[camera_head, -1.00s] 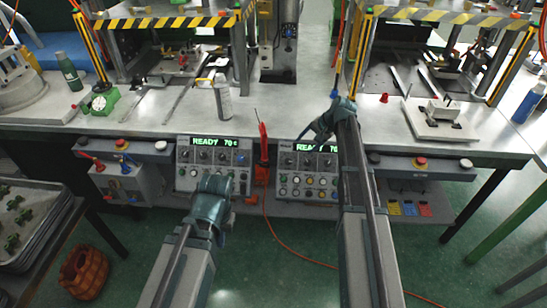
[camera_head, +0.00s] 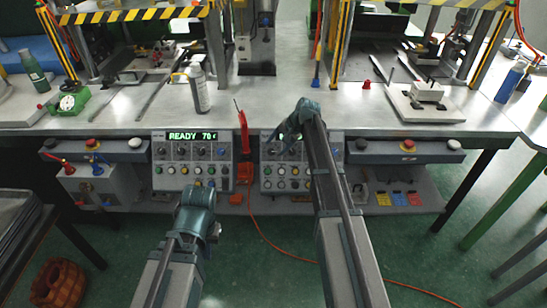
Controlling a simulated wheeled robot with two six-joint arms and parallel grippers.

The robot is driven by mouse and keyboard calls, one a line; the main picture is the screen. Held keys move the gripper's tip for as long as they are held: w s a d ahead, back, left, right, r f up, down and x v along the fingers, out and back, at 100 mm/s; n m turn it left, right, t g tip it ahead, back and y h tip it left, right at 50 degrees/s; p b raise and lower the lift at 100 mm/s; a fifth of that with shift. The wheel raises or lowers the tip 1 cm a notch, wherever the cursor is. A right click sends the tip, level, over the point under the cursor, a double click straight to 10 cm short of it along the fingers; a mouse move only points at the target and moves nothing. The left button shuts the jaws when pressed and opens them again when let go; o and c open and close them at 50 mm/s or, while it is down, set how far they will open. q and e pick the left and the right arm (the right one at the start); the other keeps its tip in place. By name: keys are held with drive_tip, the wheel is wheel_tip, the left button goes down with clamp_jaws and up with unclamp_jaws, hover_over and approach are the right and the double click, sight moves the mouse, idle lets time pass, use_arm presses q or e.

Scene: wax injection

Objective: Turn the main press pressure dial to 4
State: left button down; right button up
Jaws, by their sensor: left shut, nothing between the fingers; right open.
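Two grey control panels hang on the table's front edge. The left panel (camera_head: 157,170) shows READY 70 C in green above a row of dark dials (camera_head: 204,152) and rows of coloured buttons. The right panel (camera_head: 268,172) has a similar layout, but my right arm covers much of its display and dials. Labels are too small to read, so I cannot tell which dial is the main press pressure dial. My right gripper (camera_head: 280,145) is open in front of the right panel's upper left part; contact is unclear. My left gripper (camera_head: 196,198) is shut and empty, in front of the left panel's lower edge.
A red-handled tool (camera_head: 243,130) stands between the panels, with an orange hose below. A spray can (camera_head: 199,90) stands on the table (camera_head: 270,105). Button boxes flank the panels. A woven basket (camera_head: 58,284) is on the floor at lower left.

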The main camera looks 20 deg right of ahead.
sight(272, 151)
drive_tip(key=b+x, duration=0.2)
drive_tip(key=x, duration=0.1)
drive_tip(key=shift+f, duration=0.15)
use_arm(q)
wheel_tip(272, 151, down, 3)
drive_tip(key=shift+r, duration=0.1)
use_arm(e)
clamp_jaws()
